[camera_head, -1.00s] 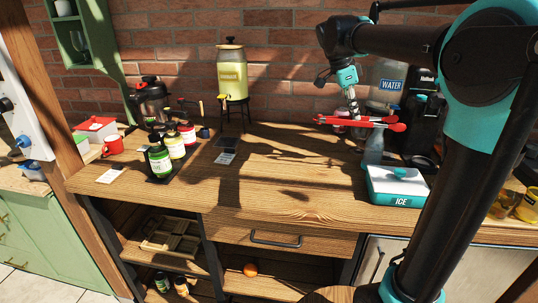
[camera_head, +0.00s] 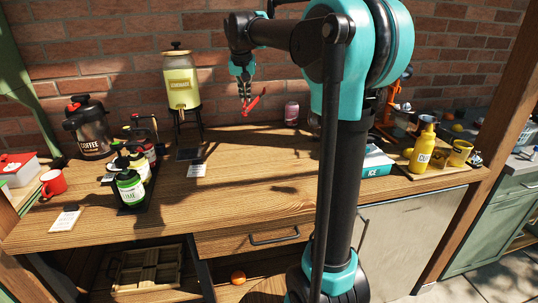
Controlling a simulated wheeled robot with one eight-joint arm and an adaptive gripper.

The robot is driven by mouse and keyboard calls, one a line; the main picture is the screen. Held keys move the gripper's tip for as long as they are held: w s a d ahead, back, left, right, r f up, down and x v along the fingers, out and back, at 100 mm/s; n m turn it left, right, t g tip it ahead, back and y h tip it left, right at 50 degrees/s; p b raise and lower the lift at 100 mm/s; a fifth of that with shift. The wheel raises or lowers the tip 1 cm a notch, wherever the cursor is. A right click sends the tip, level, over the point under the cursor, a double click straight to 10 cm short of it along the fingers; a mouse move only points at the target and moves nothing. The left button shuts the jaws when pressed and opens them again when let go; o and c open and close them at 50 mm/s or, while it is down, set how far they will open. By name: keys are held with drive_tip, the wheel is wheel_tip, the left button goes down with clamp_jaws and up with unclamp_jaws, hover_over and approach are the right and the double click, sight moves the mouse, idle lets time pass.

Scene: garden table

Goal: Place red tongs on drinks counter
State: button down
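The red tongs (camera_head: 252,103) hang in my gripper (camera_head: 245,98), above the back middle of the wooden drinks counter (camera_head: 255,165). My gripper looks shut on them; its fingers are small and dark here. The tongs are tilted, their right end higher, and appear apart from the counter top. A stretch of bare wood lies below and in front of them. My arm hides part of the counter to the right of the middle.
A lemonade dispenser (camera_head: 181,82) on a stand is left of my gripper. The coffee pot (camera_head: 90,130), green bottle (camera_head: 130,190) and red mug (camera_head: 53,183) are farther left. A pink jar (camera_head: 291,113) stands behind; the ice box (camera_head: 376,163) and yellow bottle (camera_head: 422,150) are right.

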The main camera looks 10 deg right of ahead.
drive_tip(key=w+f+n, duration=0.1)
drive_tip(key=f, duration=0.5)
drive_tip(key=w+f+n+y, duration=0.1)
drive_tip(key=f, duration=0.5)
drive_tip(key=w+f+n, duration=0.1)
drive_tip(key=f, duration=0.6)
drive_tip(key=shift+w+d+n, duration=0.15)
drive_tip(key=shift+w+n, duration=0.15)
drive_tip(key=shift+n, duration=0.1)
drive_tip(key=c, duration=1.7)
unclamp_jaws()
drive_tip(key=v, duration=1.2)
drive_tip(key=shift+d+r, duration=0.1)
drive_tip(key=shift+d, duration=0.1)
